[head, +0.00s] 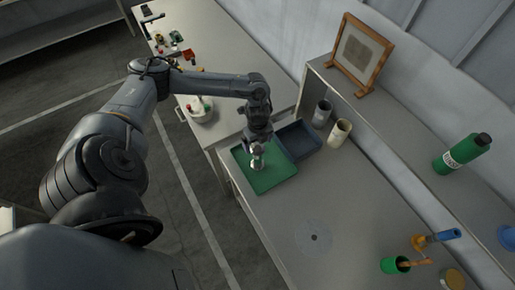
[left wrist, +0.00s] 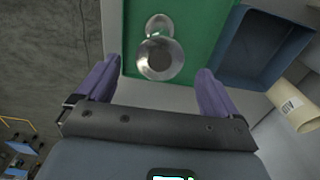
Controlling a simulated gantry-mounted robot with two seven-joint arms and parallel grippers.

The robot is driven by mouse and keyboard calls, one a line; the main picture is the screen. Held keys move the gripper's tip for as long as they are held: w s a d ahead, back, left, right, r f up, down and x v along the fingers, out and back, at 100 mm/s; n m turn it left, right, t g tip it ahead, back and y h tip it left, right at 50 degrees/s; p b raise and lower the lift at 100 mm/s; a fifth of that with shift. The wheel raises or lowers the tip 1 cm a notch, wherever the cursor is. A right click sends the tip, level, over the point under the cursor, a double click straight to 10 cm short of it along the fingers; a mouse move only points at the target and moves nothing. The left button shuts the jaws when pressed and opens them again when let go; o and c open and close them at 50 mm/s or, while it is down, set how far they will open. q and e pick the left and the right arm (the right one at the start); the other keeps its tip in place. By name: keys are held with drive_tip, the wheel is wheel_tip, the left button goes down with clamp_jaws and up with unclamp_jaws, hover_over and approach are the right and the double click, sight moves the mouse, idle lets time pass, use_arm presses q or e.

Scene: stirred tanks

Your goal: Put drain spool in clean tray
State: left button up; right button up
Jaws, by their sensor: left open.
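The drain spool, a shiny metal flanged piece (left wrist: 160,57), shows in the left wrist view over the green tray (left wrist: 190,15), and it appears to stand in that tray. In the head view the spool (head: 257,164) is just below my left gripper (head: 257,152), and the green tray (head: 275,184) surrounds it. My left gripper (left wrist: 158,70) is open, its two purple fingers on either side of the spool with gaps. A dark blue tray (head: 306,152) adjoins the green one; it also shows in the left wrist view (left wrist: 262,48). No label tells which tray is clean. My right gripper is not in view.
A grey cup (head: 321,114) and a cream cup (head: 339,133) stand beyond the blue tray. A shelf with a wooden frame (head: 359,54) and a green bottle (head: 462,152) runs along the wall. The bench around the clear disc (head: 314,238) is mostly free.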

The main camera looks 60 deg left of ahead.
use_arm(q)
wheel_tip(320, 180, up, 4)
drive_tip(key=shift+f, duration=0.25)
drive_tip(key=shift+w+d+r, duration=0.1)
drive_tip(key=shift+d, duration=0.2)
drive_tip(key=w+d+f+m+t+h, duration=0.1)
drive_tip(key=w+d+f+t, duration=0.1)
drive_tip(key=d, duration=0.7)
drive_tip(key=w+d+f+t+h, duration=0.1)
drive_tip(key=d+f, duration=0.1)
drive_tip(key=d, duration=0.7)
drive_tip(key=d+r+n+t, duration=0.4)
drive_tip(key=d+r+n, duration=0.1)
drive_tip(key=d, duration=0.8)
drive_tip(key=s+a+r+n+g+y, duration=0.1)
drive_tip(key=s+a+n, duration=0.2)
drive_tip(key=s+n, duration=0.2)
drive_tip(key=s+a+r+n+g, duration=0.1)
drive_tip(key=s+a+n+g, duration=0.1)
drive_tip(key=s+n, duration=0.4)
drive_tip(key=shift+s+a+r+y, duration=0.35)
drive_tip(key=shift+s+a+y, duration=0.05)
drive_tip(key=shift+s+a, duration=0.55)
